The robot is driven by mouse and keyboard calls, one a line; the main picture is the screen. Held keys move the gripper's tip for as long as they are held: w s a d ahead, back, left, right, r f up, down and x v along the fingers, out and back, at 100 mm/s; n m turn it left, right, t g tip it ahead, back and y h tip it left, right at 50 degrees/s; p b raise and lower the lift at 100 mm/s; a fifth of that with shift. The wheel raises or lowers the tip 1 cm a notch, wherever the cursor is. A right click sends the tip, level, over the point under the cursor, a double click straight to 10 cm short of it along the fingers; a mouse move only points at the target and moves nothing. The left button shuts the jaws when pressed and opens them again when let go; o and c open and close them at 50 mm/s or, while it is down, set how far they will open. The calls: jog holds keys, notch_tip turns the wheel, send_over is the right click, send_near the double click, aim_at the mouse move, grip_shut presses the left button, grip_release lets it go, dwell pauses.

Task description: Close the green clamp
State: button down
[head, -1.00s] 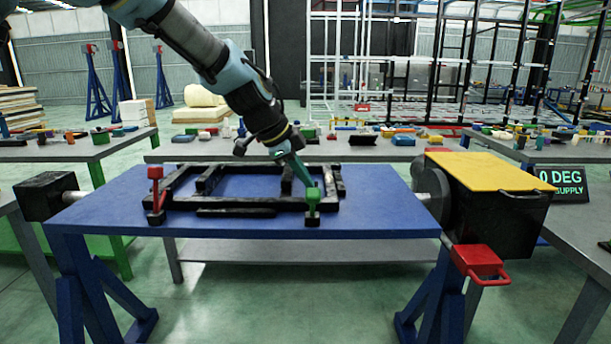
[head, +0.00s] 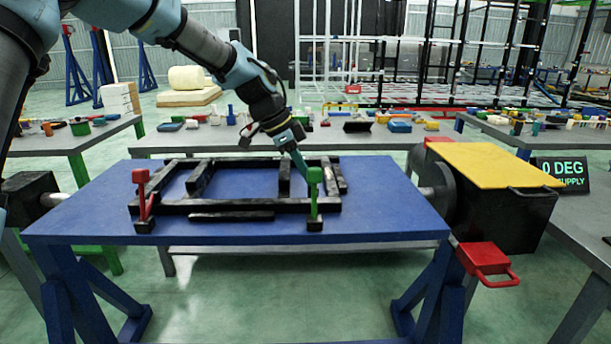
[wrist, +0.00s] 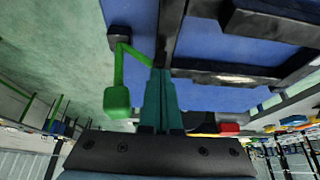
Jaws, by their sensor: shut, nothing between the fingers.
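The green clamp (head: 314,203) stands at the front right corner of the black frame. Its handle is upright with a block on top, about level with the red clamp's block. In the wrist view the green clamp (wrist: 118,72) is just left of my gripper, and its thin slanted arm runs toward the fingertips. My gripper (head: 304,173) reaches down from behind, close beside the handle. In the wrist view its teal fingers (wrist: 161,74) are together with nothing between them. I cannot tell whether they touch the clamp.
A red clamp (head: 143,200) stands at the front left of the black frame (head: 180,206), which lies on the blue table (head: 380,225). A black box with a yellow top (head: 490,165) stands at the right. The table is bare right of the frame.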

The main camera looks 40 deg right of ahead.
jog(key=shift+w+d+f+b, duration=0.35)
jog(key=shift+w+d+f, duration=0.15)
jog(key=shift+f, duration=0.25)
dwell(0.3)
